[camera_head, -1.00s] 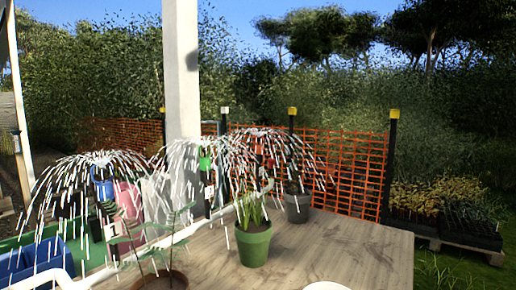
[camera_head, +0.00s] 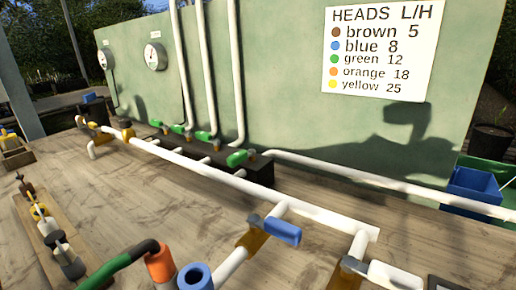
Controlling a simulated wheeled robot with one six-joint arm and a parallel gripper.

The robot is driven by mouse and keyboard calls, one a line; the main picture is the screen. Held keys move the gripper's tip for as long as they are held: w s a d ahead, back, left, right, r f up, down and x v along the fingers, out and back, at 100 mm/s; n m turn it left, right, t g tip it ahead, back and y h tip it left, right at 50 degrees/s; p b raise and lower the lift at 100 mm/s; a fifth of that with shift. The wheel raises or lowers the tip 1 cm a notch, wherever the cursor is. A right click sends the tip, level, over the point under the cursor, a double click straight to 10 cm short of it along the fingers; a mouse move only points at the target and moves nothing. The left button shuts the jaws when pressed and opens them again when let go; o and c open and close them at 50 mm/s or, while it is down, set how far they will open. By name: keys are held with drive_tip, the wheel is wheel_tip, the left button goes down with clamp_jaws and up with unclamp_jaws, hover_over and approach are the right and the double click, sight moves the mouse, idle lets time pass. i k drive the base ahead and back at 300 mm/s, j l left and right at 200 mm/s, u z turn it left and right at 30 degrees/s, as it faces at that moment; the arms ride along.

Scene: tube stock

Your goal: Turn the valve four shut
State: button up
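A row of small valves with green handles sits on a dark block (camera_head: 262,172) on the wooden bench, under white riser pipes. The nearest green handle (camera_head: 238,157) is at the right end of the row. Another green handle (camera_head: 204,135) is farther back, with more beyond it. I cannot read numbers on them, so I cannot tell which is valve four. A blue-handled valve (camera_head: 282,231) and a white-handled valve (camera_head: 394,275) sit on pipe branches nearer to me. My gripper is not in view.
A long white pipe (camera_head: 222,177) crosses the bench. A green panel (camera_head: 285,75) behind carries gauges (camera_head: 155,56) and a colour chart (camera_head: 378,50). Fittings on a wooden strip (camera_head: 45,225), a green hose (camera_head: 120,264) and a blue-ended fitting (camera_head: 195,277) lie in front.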

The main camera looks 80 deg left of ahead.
sight(234, 160)
drive_tip(key=k+u, duration=0.1)
drive_tip(key=u, duration=1.9)
